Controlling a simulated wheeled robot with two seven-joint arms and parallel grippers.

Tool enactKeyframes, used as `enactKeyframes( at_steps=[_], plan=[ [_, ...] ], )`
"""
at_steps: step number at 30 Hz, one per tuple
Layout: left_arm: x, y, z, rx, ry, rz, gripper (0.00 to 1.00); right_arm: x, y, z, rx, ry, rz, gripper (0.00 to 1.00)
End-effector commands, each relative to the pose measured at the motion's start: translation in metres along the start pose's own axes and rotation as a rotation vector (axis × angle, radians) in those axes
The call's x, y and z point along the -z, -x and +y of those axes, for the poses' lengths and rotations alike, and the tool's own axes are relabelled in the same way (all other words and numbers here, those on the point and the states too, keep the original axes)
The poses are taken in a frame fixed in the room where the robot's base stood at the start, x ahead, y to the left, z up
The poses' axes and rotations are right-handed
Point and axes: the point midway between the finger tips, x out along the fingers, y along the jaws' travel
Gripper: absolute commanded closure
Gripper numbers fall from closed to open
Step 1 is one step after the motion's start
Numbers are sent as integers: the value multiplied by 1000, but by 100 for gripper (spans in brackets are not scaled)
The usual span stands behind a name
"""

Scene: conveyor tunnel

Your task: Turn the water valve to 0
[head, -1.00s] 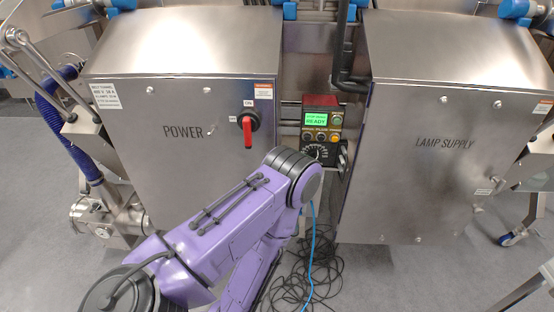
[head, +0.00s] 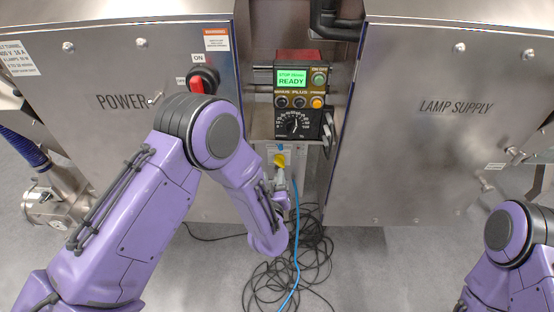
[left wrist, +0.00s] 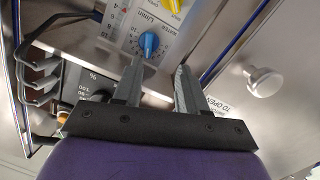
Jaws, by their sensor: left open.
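A blue knob (left wrist: 149,43) sits on a light panel (left wrist: 140,18) lettered WATER and L/min, with a number scale, in the left wrist view. Its exact setting is too small to read. A yellow knob (left wrist: 175,5) is beside it at the top edge. My left gripper (left wrist: 156,68) is open and empty, its fingertips just short of the blue knob and pointing at the panel. In the head view my left gripper (head: 280,183) is small and partly hidden by my arm, just below a yellow knob (head: 280,160). My right gripper is out of view.
A control box (head: 301,80) with a green READY screen and a black dial (head: 297,124) stands above. Steel POWER (head: 120,130) and LAMP SUPPLY (head: 430,150) cabinets flank the gap. A red switch (head: 200,80) is behind my left arm. Cables (head: 310,255) lie on the floor.

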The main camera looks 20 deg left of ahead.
Motion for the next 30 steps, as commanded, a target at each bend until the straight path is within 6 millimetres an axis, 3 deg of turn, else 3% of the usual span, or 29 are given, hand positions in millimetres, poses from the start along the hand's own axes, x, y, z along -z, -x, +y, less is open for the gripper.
enactKeyframes(
  at_steps=[1,3,16,21,28,30],
  plan=[
    [5,-8,12,-12,18,52,58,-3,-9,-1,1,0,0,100],
    [15,-16,20,-16,26,83,58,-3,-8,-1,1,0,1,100],
    [22,-100,22,-17,27,79,58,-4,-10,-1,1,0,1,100],
    [22,-113,23,-19,24,76,58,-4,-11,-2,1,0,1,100],
    [22,-114,23,-19,24,76,58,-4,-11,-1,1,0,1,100],
    [22,-114,23,-19,24,76,81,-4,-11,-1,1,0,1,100]
  ],
)
